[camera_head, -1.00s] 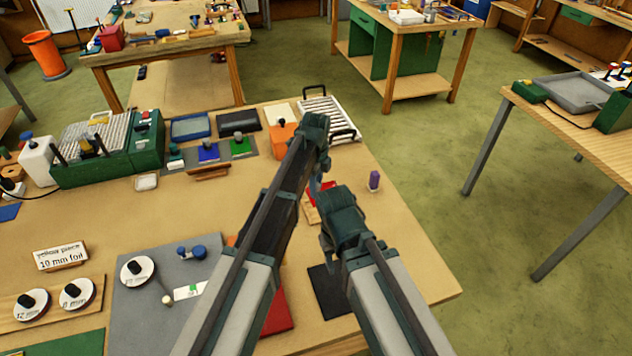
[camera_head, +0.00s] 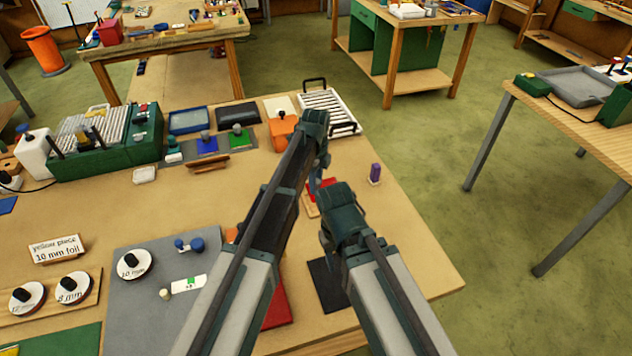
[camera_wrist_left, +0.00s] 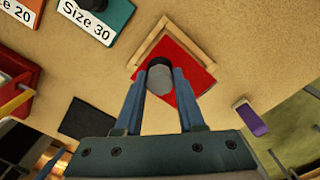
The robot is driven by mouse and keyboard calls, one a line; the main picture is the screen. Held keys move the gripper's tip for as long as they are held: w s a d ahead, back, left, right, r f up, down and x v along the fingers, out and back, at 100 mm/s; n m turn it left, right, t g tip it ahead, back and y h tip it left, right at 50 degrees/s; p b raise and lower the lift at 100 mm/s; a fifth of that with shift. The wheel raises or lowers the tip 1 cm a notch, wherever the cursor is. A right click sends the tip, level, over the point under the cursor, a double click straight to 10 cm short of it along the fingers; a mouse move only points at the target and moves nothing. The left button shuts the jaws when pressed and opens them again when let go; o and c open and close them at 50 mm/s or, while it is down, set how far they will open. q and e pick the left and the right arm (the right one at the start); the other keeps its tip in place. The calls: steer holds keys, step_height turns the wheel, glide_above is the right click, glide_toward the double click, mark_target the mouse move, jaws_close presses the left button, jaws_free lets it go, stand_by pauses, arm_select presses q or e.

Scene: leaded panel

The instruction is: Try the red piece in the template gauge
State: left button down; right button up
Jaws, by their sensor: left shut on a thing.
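The red piece (camera_wrist_left: 196,76) is a flat pane with a grey round knob (camera_wrist_left: 160,78) on top. In the left wrist view, my left gripper (camera_wrist_left: 160,72) is shut on this knob. The pane lies at the inner corner of the L-shaped wooden template gauge (camera_wrist_left: 147,50), along both strips; whether it touches them everywhere I cannot tell. In the head view, my left gripper (camera_head: 318,182) is over the gauge and partly hides it, with some of the red piece (camera_head: 325,186) showing. My right gripper (camera_head: 328,240) is close by, nearer the front; its fingers are mostly hidden.
A purple-topped block (camera_head: 375,172) stands right of the gauge. A black pad (camera_head: 326,284) and a red tray (camera_head: 278,305) lie in front, partly under my arms. A white rack (camera_head: 330,112) stands behind.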

arm_select(q)
steer(key=shift+f+b, duration=1.4)
steer(key=shift+f, duration=0.35)
arm_select(e)
steer(key=shift+f, duration=1.75)
arm_select(q)
steer(key=shift+f+b, duration=0.95)
arm_select(e)
steer(key=shift+f, duration=0.95)
arm_select(q)
steer(key=shift+c, duration=2.2)
jaws_free()
arm_select(e)
steer(key=shift+r, duration=0.1)
arm_select(q)
steer(key=shift+r, duration=0.15)
step_height(320, 180, up, 14)
steer(key=p, duration=1.4)
steer(key=shift+f, duration=0.2)
arm_select(e)
step_height(320, 180, up, 14)
